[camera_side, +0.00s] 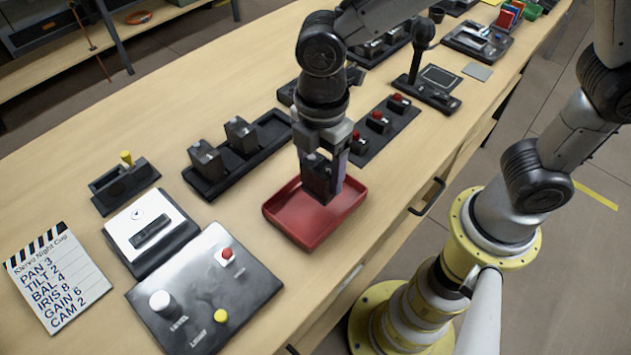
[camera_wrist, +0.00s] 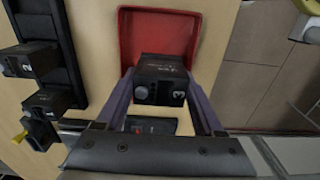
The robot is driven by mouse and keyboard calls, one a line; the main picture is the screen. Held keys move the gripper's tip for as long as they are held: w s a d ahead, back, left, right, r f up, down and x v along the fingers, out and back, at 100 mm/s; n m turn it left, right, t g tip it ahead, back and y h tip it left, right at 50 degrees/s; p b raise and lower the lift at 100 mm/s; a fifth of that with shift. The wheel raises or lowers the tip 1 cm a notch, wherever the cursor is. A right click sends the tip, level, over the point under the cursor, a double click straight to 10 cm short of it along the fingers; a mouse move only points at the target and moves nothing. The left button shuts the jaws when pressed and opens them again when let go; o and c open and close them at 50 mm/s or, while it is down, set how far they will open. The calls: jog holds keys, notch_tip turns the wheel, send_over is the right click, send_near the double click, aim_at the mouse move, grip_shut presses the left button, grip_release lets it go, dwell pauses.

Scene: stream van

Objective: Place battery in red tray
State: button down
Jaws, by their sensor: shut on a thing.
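My gripper (camera_side: 322,186) points down and is shut on a dark, boxy battery (camera_side: 317,177). In the wrist view the battery (camera_wrist: 162,78) sits between the two finger pads, with a round knob and a white mark on its near face. The shallow red tray (camera_side: 290,226) lies on the table under the gripper. In the side view the battery overlaps the back part of the tray. In the wrist view the tray (camera_wrist: 130,40) is beyond the battery, which covers its near edge. I cannot tell whether the battery touches the tray floor.
A black charger (camera_side: 262,150) with two upright batteries stands left of the tray. A strip of red buttons (camera_side: 378,122) is behind it. A grey control panel (camera_side: 195,300) is at the front left. The tray's visible floor is empty around the battery.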

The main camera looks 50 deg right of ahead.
aim_at(315, 186)
jog(key=shift+w+a+f, duration=0.1)
jog(key=shift+w+f, duration=0.1)
jog(key=shift+f, duration=0.8)
jog(key=shift+w+a+f, duration=0.1)
jog(key=shift+w+f, duration=0.05)
jog(key=shift+f, duration=0.85)
jog(key=shift+f, duration=0.15)
grip_release()
